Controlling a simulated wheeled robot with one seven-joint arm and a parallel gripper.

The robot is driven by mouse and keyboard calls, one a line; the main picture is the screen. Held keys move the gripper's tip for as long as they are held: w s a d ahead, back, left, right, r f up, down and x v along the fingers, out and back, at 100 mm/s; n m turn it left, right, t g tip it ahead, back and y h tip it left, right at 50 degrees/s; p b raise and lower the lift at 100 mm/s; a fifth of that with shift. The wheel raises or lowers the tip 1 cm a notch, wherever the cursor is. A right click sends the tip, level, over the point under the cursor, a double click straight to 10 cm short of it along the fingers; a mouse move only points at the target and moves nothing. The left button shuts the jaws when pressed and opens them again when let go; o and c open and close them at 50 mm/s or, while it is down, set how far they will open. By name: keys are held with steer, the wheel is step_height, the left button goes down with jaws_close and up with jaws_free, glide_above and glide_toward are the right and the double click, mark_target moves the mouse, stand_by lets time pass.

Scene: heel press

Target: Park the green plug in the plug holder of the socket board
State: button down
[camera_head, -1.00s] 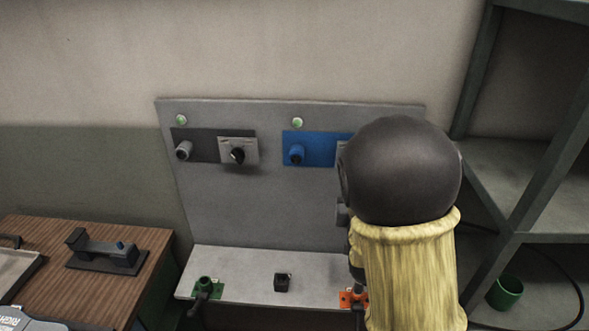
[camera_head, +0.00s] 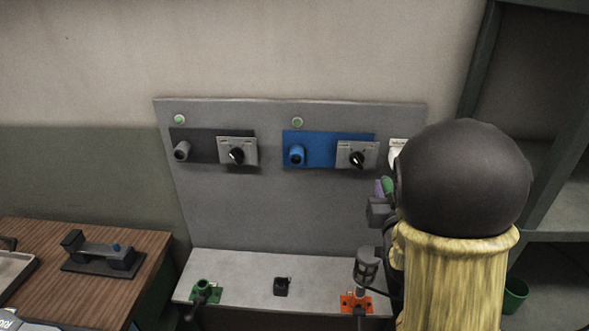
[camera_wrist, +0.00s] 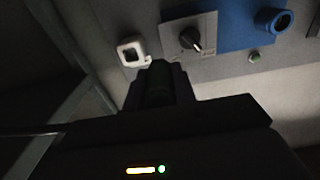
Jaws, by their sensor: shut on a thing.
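My gripper (camera_head: 380,200) is shut on the green plug (camera_head: 388,186), at the right side of the socket board (camera_head: 285,205). The plug is mostly hidden by my gripper and arm in the head view. In the wrist view the plug (camera_wrist: 158,85) is a dark green shape between the fingers. The white plug holder (camera_head: 397,150) is partly hidden behind my arm. In the wrist view the holder (camera_wrist: 131,52) is a white square ring just beyond and left of the plug's tip. They look apart, but the depth gap is hard to tell.
A blue socket (camera_head: 296,154) and rotary switch (camera_head: 357,159) sit left of the holder; a grey socket (camera_head: 181,151) is farther left. Green (camera_head: 205,290) and orange (camera_head: 352,303) fixtures stand on the ledge below. A shelf frame (camera_head: 555,150) rises at right.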

steer(key=d+b, duration=0.2)
steer(key=d, duration=0.3)
steer(key=shift+s+d, duration=0.1)
steer(key=shift+d, duration=0.3)
steer(key=shift+w, duration=0.2)
stand_by(0.3)
steer(key=shift+w+b, duration=0.35)
steer(key=shift+w, duration=1.95)
steer(key=shift+b, duration=0.9)
stand_by(0.6)
steer(key=shift+w+d+b, duration=0.1)
steer(key=shift+w+b, duration=0.2)
steer(key=shift+w, duration=1.15)
stand_by(0.8)
steer(key=c, duration=1.1)
jaws_free()
steer(key=shift+o, duration=0.2)
steer(key=shift+s, duration=0.1)
